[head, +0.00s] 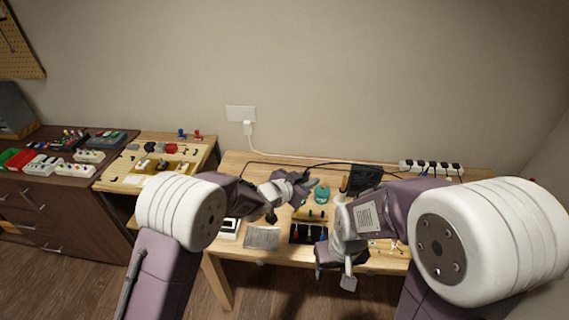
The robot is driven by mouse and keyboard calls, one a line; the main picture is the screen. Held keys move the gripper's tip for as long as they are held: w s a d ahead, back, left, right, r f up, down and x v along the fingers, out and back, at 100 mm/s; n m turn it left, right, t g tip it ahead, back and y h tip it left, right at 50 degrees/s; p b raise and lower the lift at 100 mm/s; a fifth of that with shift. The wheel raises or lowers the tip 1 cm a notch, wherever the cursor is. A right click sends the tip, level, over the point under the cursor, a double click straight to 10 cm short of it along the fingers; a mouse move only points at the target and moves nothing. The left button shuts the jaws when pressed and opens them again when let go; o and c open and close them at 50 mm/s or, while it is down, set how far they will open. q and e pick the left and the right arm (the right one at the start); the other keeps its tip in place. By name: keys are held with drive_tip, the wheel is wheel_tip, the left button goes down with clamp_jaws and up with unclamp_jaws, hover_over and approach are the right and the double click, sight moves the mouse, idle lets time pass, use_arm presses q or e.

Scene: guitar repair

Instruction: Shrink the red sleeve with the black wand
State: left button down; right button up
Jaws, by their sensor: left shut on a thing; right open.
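My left gripper (299,190) is over the far middle of the workbench (235,170). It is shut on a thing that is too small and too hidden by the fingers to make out. My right gripper (335,275) is open, lower in the picture, over the front edge of the bench, with nothing visible between its fingers. I cannot pick out the red sleeve. I cannot clearly tell the black wand either; a dark cable (290,165) runs across the back of the bench.
A teal object (322,194) lies beside my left gripper. A black box (367,179) stands behind my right arm. A grey sheet (262,237) and a black tray (302,234) lie near the front edge. A power strip (431,167) is at the back right.

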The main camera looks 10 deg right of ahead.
use_arm(q)
wheel_tip(320, 180, down, 9)
drive_tip(key=b, duration=0.7)
drive_tip(key=shift+s+d+r+b, duration=0.15)
drive_tip(key=shift+s+d+b, duration=0.1)
drive_tip(key=shift+s+b, duration=0.1)
idle(3.5)
wheel_tip(320, 180, up, 10)
drive_tip(key=p, duration=0.8)
drive_tip(key=shift+p, duration=0.3)
